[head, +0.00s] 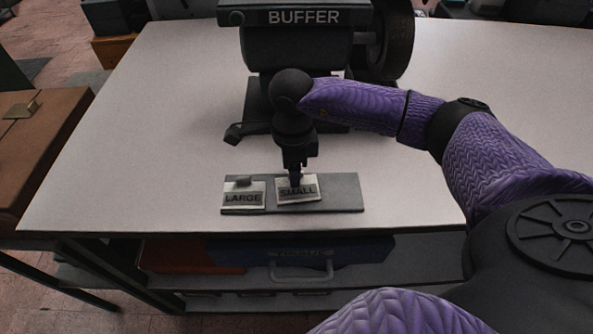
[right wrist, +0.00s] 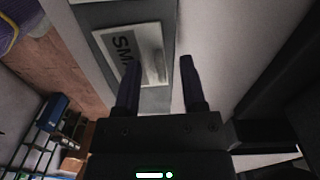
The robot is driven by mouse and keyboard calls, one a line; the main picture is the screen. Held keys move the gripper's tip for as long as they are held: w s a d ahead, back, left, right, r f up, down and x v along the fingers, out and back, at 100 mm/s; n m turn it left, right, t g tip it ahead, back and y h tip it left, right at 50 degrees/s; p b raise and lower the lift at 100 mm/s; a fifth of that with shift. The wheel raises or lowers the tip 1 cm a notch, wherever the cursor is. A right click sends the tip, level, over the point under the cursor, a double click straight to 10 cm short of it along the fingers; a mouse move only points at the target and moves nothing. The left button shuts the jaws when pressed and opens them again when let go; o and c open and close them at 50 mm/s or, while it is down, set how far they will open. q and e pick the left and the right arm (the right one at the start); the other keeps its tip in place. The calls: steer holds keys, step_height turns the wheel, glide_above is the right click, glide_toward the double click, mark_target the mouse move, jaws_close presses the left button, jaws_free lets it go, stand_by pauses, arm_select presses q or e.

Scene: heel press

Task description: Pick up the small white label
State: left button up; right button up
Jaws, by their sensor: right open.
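The small white label (head: 311,190), printed SMALL, lies on a grey plate (head: 345,192) near the front edge of the table. My right gripper (head: 296,180) points down over this label and covers part of it in the head view. In the right wrist view the label (right wrist: 120,44) lies beyond the fingers, partly behind the left one. The right gripper (right wrist: 158,75) is open, with nothing seen held between its fingers. I cannot tell whether the fingertips touch the label. A second white label (head: 243,198), printed LARGE, lies on the plate to the left. My left gripper is not in view.
A dark BUFFER machine (head: 297,50) with a wheel stands behind the plate. A blue toolbox (head: 300,250) is on the shelf below the table's front edge. The white tabletop (head: 130,150) is clear to the left.

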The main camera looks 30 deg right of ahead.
steer(key=shift+f, duration=0.1)
jaws_close()
